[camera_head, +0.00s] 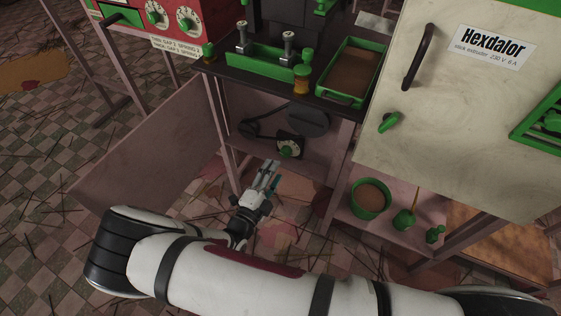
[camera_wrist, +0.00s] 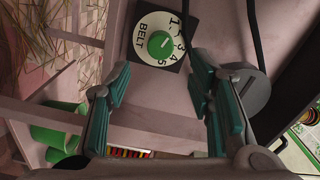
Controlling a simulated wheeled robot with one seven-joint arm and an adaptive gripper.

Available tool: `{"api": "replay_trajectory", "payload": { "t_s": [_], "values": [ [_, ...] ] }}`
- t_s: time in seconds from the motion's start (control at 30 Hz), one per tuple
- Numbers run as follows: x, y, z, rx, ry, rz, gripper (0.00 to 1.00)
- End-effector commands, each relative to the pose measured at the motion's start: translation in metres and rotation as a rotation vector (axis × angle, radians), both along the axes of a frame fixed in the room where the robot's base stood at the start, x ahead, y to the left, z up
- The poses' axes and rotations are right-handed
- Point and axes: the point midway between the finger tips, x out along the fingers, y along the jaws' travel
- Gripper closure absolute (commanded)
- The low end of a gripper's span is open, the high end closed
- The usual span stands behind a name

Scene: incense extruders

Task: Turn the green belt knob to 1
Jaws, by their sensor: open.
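The green belt knob (camera_wrist: 160,43) sits at the centre of a white round dial marked BELT, with numbers from 1 to 5, on a dark square plate (camera_wrist: 139,58). A pale mark on the knob points toward the number side, but I cannot tell exactly which number. In the head view the knob (camera_head: 288,150) is on the lower panel under the bench. My gripper (camera_head: 269,173) is just in front of and below it. In the wrist view my gripper (camera_wrist: 160,66) is open and empty, its teal-padded fingers apart on either side below the dial, not touching the knob.
A grey disc (camera_wrist: 250,88) with a dark belt stands right of the dial. The dark bench top (camera_head: 233,73) overhangs above. The white Hexdalor cabinet (camera_head: 450,110) and a shelf with a green pot (camera_head: 356,205) are to the right. A slanted panel (camera_head: 150,150) stands left.

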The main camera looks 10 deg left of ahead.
Motion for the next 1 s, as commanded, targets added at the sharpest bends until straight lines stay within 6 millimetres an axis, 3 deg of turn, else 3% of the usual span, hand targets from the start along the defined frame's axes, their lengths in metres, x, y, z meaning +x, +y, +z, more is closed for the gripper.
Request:
{"api": "replay_trajectory", "payload": {
  "t_s": [0.1,0.3,1.0],
  "values": [
    [-0.019,0.008,0.0,0.001,0.0,0.002,0.52],
    [-0.035,0.013,0.0,0.001,-0.001,0.001,0.52],
    [-0.038,0.014,0.0,0.001,0.0,0.001,0.52]
  ]
}}
